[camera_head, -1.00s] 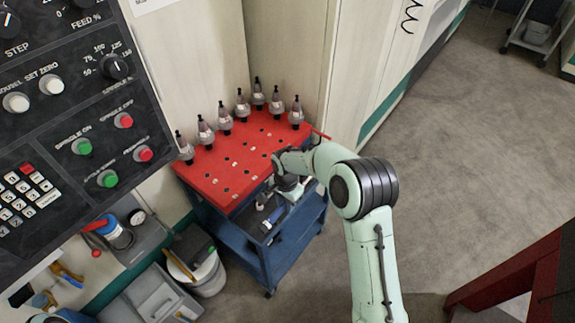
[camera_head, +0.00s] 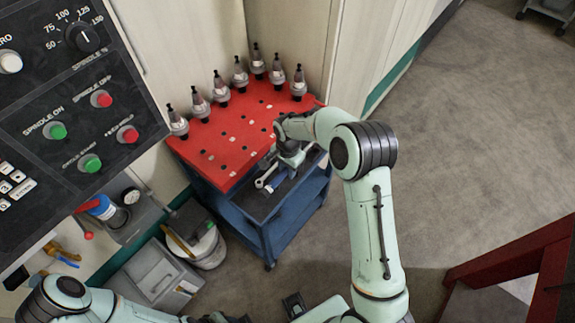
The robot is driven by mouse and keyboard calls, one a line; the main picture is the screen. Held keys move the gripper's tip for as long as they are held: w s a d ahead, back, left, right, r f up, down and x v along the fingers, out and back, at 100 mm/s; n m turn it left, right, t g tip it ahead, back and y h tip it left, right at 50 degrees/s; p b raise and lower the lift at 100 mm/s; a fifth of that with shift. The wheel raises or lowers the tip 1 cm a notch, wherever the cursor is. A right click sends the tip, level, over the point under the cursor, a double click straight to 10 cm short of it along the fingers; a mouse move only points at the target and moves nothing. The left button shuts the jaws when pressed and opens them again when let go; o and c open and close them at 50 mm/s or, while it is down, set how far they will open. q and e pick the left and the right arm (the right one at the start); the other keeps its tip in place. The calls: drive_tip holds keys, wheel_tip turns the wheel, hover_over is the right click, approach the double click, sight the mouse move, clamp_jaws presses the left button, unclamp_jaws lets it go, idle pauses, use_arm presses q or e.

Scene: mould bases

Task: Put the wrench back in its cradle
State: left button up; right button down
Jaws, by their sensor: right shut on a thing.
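My right gripper (camera_head: 285,166) is over the open grey tray of the blue cart, just in front of the red top. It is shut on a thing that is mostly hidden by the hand. A small pale metal piece (camera_head: 264,181) shows beside the fingers, with a blue part (camera_head: 279,177) close to it; it looks like the wrench, but its full shape is hidden. I cannot make out the cradle; the hand covers part of the tray. My left arm enters at the bottom left; its gripper end is at the bottom edge and unclear.
The red cart top (camera_head: 215,160) has rows of holes, and several tool holders (camera_head: 240,76) stand along its back edges. A control panel (camera_head: 75,100) fills the upper left. A white bucket (camera_head: 200,247) and a grey box (camera_head: 155,278) stand left of the cart. Open floor lies right.

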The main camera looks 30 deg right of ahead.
use_arm(q)
drive_tip(key=shift+s+f+b, duration=0.25)
drive_tip(key=shift+f+b, duration=0.1)
drive_tip(key=shift+f, duration=0.2)
use_arm(e)
drive_tip(key=shift+f, duration=0.8)
use_arm(q)
drive_tip(key=shift+f, duration=0.1)
use_arm(e)
drive_tip(key=shift+f, duration=0.15)
use_arm(q)
drive_tip(key=shift+s+f+b, duration=0.25)
drive_tip(key=shift+f+b, duration=0.2)
drive_tip(key=shift+b, duration=0.05)
use_arm(e)
drive_tip(key=shift+f, duration=0.7)
use_arm(q)
drive_tip(key=shift+f, duration=0.15)
use_arm(e)
drive_tip(key=shift+f, duration=0.15)
use_arm(q)
drive_tip(key=shift+s+f+b, duration=0.15)
drive_tip(key=shift+f+b, duration=0.05)
drive_tip(key=shift+b, duration=0.1)
use_arm(e)
drive_tip(key=shift+f, duration=0.3)
use_arm(q)
drive_tip(key=shift+f, duration=0.2)
use_arm(e)
drive_tip(key=shift+f, duration=0.35)
